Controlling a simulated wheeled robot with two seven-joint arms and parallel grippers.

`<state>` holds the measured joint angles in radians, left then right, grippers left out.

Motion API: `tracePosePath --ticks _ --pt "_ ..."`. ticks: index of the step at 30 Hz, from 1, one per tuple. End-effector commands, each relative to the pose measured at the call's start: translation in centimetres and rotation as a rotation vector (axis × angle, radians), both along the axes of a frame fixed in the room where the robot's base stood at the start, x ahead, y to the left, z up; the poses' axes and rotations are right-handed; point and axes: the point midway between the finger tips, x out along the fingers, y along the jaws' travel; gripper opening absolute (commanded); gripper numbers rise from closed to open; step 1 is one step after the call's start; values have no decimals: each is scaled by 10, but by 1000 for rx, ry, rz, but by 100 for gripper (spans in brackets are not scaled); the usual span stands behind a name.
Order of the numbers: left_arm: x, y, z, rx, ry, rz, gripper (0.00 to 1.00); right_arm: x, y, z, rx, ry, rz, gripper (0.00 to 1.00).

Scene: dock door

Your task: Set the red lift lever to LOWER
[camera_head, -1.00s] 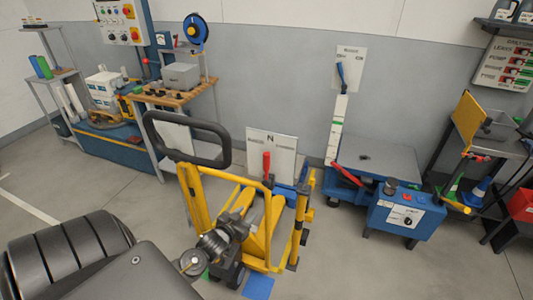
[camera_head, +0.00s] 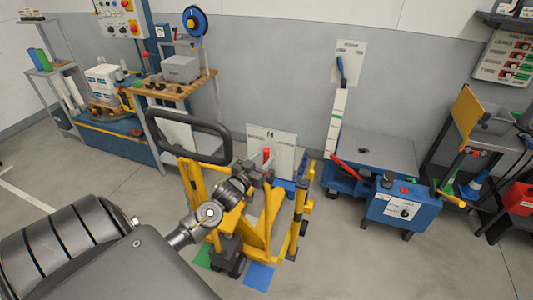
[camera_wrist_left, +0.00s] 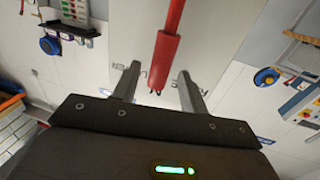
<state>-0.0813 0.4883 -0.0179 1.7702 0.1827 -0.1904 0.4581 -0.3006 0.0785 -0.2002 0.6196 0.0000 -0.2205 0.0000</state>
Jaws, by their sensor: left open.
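The red lift lever (camera_head: 267,155) stands about upright in front of a white label plate (camera_head: 285,150) on the yellow pallet truck (camera_head: 262,232). The plate's lettering is too small to read. My left gripper (camera_head: 258,172) is at the lever and partly hides its lower part. In the left wrist view, the red lever (camera_wrist_left: 165,58) runs down from the top edge, and its end lies between the two spread fingers of my left gripper (camera_wrist_left: 158,86). The fingers are open, with a gap on each side of the lever. My right gripper is not in view.
The truck's black loop handle (camera_head: 185,135) rises close to the left of my gripper. A blue lift table (camera_head: 375,150) with a red pedal stands to the right. A wooden-topped bench (camera_head: 172,88) is behind left. Floor in front right is clear.

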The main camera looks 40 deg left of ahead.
Motion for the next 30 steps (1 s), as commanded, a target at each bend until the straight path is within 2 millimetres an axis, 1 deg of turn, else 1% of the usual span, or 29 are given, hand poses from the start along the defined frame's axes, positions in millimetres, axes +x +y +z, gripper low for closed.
tracePosePath --ticks 1,3,7,11,17,18,27,28,30 --pt "8 1 3 0 -1 1 43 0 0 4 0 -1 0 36" --pt "17 3 2 0 -1 1 43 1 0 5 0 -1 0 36" --pt "28 4 0 0 0 0 43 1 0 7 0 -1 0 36" --pt "32 4 0 0 0 -1 43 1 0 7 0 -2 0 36" --pt "32 4 0 0 0 -1 43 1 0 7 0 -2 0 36" --pt "32 4 0 0 0 0 42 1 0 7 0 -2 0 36" --pt "32 4 0 0 0 0 3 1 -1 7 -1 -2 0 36" --pt "32 4 0 0 0 0 0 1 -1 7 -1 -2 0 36" --pt "32 4 0 0 0 0 0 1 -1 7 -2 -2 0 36"
